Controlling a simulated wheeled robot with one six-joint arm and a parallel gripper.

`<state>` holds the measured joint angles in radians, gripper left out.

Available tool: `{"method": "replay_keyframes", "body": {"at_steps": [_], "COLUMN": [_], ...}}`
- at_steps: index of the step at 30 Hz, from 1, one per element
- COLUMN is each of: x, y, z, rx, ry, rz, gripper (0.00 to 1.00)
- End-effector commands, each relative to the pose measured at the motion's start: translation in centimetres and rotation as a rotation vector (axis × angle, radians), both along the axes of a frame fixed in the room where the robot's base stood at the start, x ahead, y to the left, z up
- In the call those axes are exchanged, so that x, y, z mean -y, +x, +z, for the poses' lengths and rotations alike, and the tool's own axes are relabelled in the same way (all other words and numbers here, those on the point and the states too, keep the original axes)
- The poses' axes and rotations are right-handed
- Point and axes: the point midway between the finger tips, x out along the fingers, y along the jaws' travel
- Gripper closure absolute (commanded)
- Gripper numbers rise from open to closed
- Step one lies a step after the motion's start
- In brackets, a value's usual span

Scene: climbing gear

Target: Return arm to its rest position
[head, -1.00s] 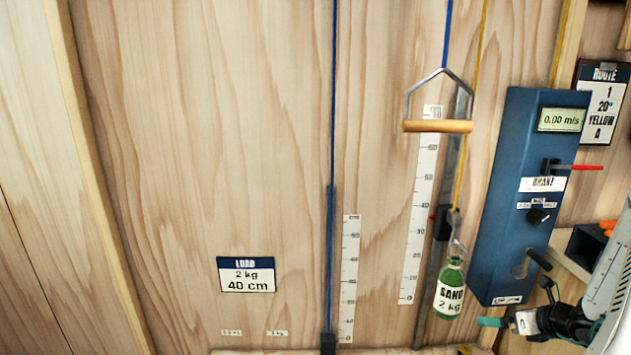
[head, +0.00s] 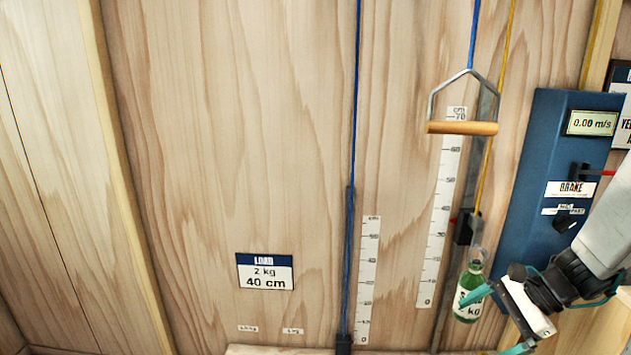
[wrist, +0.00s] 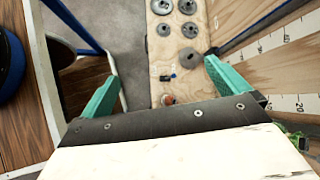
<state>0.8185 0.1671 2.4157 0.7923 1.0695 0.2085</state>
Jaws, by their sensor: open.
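My gripper (head: 497,322) is at the lower right of the head view, in front of the board. Its teal fingers are spread apart with nothing between them, which also shows in the wrist view (wrist: 160,88). One finger overlaps the green sand bottle (head: 468,312) marked 2 kg in the head view; I cannot tell whether they touch. The bottle hangs upright from a yellow cord beside the right-hand scale. My arm (head: 605,240) comes in from the right edge and covers the lower part of the blue brake box (head: 540,190).
A wooden handle (head: 462,128) hangs on a blue rope above the bottle. A load sign (head: 265,272) reads 2 kg, 40 cm. In the wrist view, several grey weight discs (wrist: 187,57) lie on a wooden shelf (wrist: 165,45) beyond the fingers. The left panel is clear.

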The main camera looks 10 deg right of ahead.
Motion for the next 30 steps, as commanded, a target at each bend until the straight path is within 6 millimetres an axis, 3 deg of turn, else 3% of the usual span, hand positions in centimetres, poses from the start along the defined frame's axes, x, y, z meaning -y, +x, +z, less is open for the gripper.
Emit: {"method": "replay_keyframes", "body": {"at_steps": [1, 6, 15, 24, 30], "x": [-1.9, -6.4, -10.4, -13.7, -14.6], "y": [-0.8, -4.5, -10.3, -12.7, -12.8], "z": [1.7, 5.4, 11.0, 15.0, 15.6], "rx": [0.025, 0.076, 0.166, 0.351, 0.397], "ry": [-0.061, -0.247, -0.598, -0.845, -0.862], "rz": [0.143, 0.583, 1.197, 1.446, 1.483], "gripper": [0.0, 0.0, 0.0, 0.0, 0.0]}}
